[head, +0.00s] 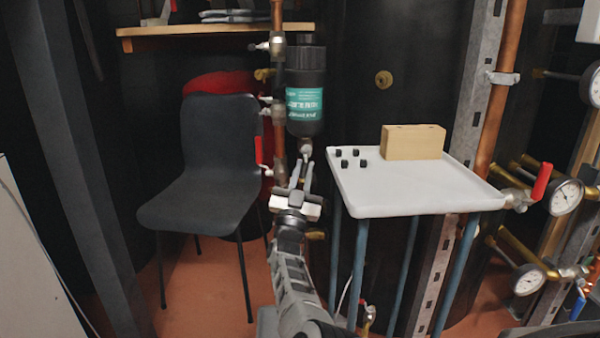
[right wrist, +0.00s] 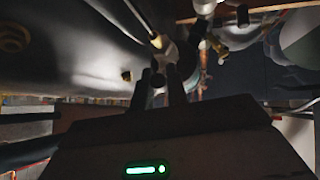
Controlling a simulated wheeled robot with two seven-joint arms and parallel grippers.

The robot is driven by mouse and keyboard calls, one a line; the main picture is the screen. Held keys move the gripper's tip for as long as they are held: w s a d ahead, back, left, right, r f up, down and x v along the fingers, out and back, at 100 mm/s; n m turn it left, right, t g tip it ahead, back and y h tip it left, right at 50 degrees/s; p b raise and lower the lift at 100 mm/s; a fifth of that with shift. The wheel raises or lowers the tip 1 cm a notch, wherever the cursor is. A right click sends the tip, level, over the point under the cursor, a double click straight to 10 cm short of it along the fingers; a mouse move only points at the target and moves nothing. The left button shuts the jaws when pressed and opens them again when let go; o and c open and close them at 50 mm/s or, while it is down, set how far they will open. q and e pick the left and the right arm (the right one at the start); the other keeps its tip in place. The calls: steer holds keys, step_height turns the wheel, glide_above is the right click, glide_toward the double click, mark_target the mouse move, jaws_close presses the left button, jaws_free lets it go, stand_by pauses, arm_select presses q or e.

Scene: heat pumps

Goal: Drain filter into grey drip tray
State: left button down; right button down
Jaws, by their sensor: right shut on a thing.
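The filter (head: 305,88) is a black upright canister with a teal label, fixed beside a copper pipe. A small metal drain valve (head: 306,148) hangs under it. My right gripper (head: 302,172) reaches up from below, its fingers shut on the drain valve. In the right wrist view the fingertips (right wrist: 161,76) are at the pale metal valve (right wrist: 160,43); the exact contact is dark. I cannot make out a separate grey drip tray; a pale grey tray-like top (head: 390,203) stands to the right on blue legs. My left gripper is not in view.
A wooden block (head: 413,142) and several small black caps (head: 350,158) sit on the pale top. A dark chair (head: 220,150) stands left. Pipes with gauges (head: 566,196) and a red-handled valve (head: 541,182) line the right. A wooden shelf (head: 200,30) is above the chair.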

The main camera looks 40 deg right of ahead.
steer(key=shift+d+n+t+y, duration=0.1)
steer(key=shift+n+t+y, duration=0.3)
steer(key=shift+n+t, duration=0.25)
steer(key=c, duration=1.7)
jaws_free()
